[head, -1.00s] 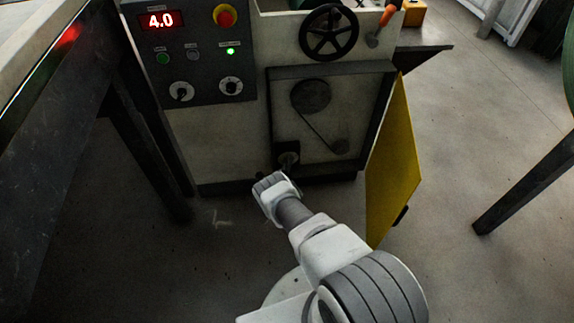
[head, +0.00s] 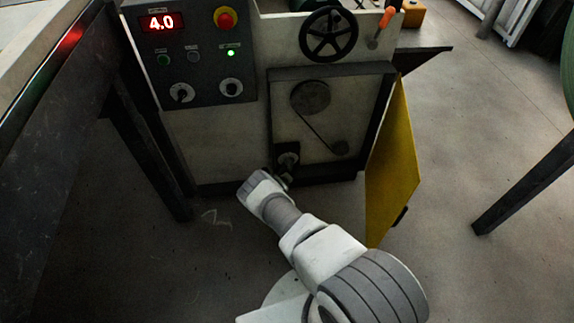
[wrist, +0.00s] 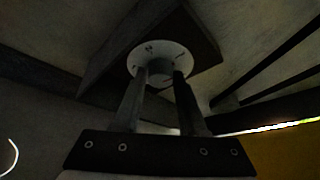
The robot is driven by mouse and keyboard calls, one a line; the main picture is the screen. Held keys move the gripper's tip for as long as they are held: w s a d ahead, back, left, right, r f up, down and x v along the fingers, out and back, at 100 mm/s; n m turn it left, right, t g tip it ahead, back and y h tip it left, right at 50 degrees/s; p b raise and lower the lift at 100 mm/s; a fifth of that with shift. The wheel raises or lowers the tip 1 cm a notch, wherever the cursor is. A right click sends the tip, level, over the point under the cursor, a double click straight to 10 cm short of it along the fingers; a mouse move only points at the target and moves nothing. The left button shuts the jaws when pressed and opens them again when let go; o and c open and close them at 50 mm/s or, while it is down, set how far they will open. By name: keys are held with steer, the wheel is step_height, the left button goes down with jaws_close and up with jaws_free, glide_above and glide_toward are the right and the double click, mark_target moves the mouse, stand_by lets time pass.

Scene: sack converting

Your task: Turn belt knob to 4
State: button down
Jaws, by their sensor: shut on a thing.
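A knob (wrist: 160,67) with a round white dial (wrist: 152,50) sits on a dark plate in the wrist view. My gripper (wrist: 161,80) has one finger on each side of the knob and is shut on it. In the head view the dial (head: 288,157) is low in the open bay of the machine, with my gripper (head: 284,173) just below it and partly hidden by my wrist. The dial's marks are too small and dark to read. The red display (head: 160,22) on the control panel shows 4.0.
The panel has two more knobs (head: 181,93) (head: 230,88), a red stop button (head: 226,18) and a lit green lamp (head: 231,53). A handwheel (head: 328,34) is above the bay. A yellow door (head: 392,165) stands open right of my arm. A dark table (head: 60,110) is at left.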

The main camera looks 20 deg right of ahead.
steer(key=m+y+p, duration=0.1)
steer(key=m, duration=0.1)
steer(key=m+y+p, duration=0.1)
steer(key=m+y, duration=0.1)
steer(key=d+m+y+p, duration=0.1)
steer(key=m+y, duration=0.1)
steer(key=shift+r+m, duration=0.2)
steer(key=shift+m, duration=0.1)
steer(key=shift+y, duration=0.3)
stand_by(0.4)
steer(key=shift+c, duration=2.3)
jaws_free()
steer(key=shift+s, duration=0.1)
